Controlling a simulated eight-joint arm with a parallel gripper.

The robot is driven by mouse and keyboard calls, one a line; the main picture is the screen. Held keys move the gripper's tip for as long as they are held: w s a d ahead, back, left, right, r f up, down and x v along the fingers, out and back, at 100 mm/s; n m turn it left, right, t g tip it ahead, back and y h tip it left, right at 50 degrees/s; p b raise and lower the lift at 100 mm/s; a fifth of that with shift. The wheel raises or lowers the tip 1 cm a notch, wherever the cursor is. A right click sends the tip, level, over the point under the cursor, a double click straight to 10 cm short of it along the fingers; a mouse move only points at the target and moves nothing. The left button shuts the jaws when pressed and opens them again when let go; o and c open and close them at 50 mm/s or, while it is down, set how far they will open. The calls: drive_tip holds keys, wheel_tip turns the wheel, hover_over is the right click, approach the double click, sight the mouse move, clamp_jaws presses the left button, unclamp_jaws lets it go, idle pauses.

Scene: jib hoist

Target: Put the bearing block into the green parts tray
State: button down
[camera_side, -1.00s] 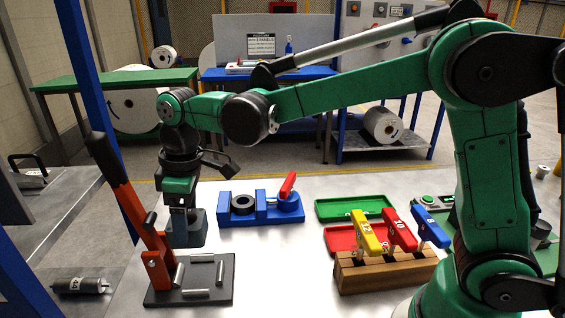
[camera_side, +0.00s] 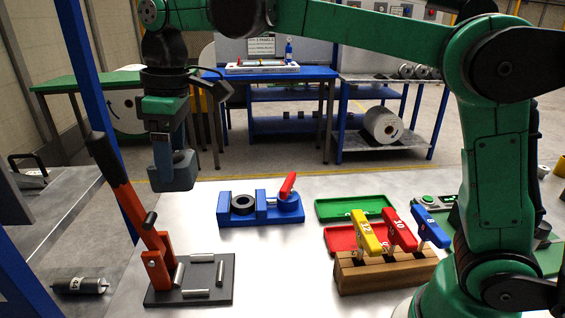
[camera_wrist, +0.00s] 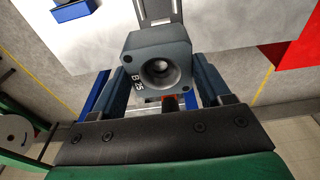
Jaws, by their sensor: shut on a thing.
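The bearing block (camera_side: 176,172) is a blue-grey block with a round bore. My gripper (camera_side: 167,150) is shut on it and holds it in the air above the left part of the white table. In the wrist view the block (camera_wrist: 158,62) sits between my two fingers (camera_wrist: 160,90), with its bore and a "B-25" marking facing the camera. The green parts tray (camera_side: 354,206) lies flat on the table at the middle right, well to the right of my gripper. It looks empty, though tool handles cover a little of its front edge.
A red tray (camera_side: 342,238) lies in front of the green one, partly behind a wooden rack (camera_side: 385,270) with yellow, red and blue handles. A blue vise (camera_side: 262,206) stands between my gripper and the trays. A red-handled lever press (camera_side: 130,205) stands at the left.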

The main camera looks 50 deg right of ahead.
drive_tip(key=d+f+m+h, duration=0.1)
drive_tip(key=d+f+m, duration=0.25)
drive_tip(key=d, duration=0.65)
drive_tip(key=d+f+m, duration=0.3)
drive_tip(key=d+m, duration=0.2)
drive_tip(key=d, duration=0.4)
drive_tip(key=shift+s+d+f+m+h, duration=0.15)
drive_tip(key=shift+s+d+f+m, duration=1.7)
drive_tip(key=shift+d, duration=0.85)
drive_tip(key=shift+s+d+f+m+h, duration=0.2)
drive_tip(key=shift+s+d+f+m, duration=1.1)
drive_tip(key=shift+s+d+f, duration=1.2)
drive_tip(key=shift+s+d+f+m+h, duration=0.15)
drive_tip(key=shift+s+d+f+m, duration=1.55)
drive_tip(key=shift+d, duration=1.25)
drive_tip(key=shift+f, duration=1.15)
unclamp_jaws()
wheel_tip(320, 180, up, 7)
